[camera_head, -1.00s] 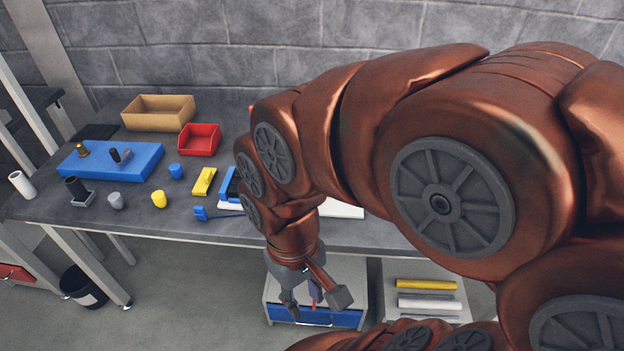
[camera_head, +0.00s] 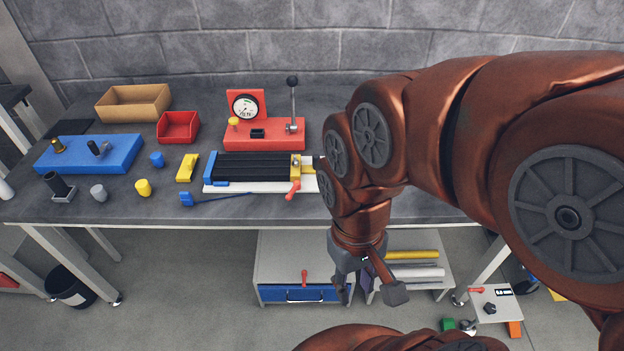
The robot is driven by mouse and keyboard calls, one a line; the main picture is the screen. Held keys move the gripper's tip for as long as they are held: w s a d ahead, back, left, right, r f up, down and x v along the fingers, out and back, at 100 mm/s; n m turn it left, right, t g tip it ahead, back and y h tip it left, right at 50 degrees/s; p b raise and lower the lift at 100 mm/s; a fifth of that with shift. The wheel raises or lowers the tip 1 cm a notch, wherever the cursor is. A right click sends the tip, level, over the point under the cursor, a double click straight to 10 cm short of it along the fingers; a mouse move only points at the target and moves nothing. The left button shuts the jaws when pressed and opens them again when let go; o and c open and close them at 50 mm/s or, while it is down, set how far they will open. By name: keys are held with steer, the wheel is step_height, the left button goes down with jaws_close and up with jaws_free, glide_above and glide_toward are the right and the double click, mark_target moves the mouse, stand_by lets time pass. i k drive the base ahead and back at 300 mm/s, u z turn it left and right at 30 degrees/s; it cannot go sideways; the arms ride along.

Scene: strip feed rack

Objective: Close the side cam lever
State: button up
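A small red lever (camera_head: 293,190) sticks out at the front right of the black ribbed strip feed rack (camera_head: 255,167), by a yellow block at its right end. It slants down and outward toward the table's front edge. I take it for the side cam lever. My gripper (camera_head: 368,292) hangs below and right of it, in front of the table edge, pointing down. Its fingers are spread and nothing shows between them. It is clear of the lever. My arm hides the right end of the rack's white base.
A red gauge stand (camera_head: 264,134) with a tall black-knobbed lever stands behind the rack. A cabinet (camera_head: 300,265) with another red handle stands below.

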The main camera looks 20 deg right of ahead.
mark_target(298, 185)
steer(key=z, duration=0.4)
steer(key=i, duration=0.35)
steer(key=u, duration=0.1)
steer(key=k, duration=1.3)
steer(key=u, duration=0.55)
steer(key=i, duration=0.55)
steer(key=u, duration=0.5)
steer(key=i, duration=0.9)
steer(key=z, duration=0.3)
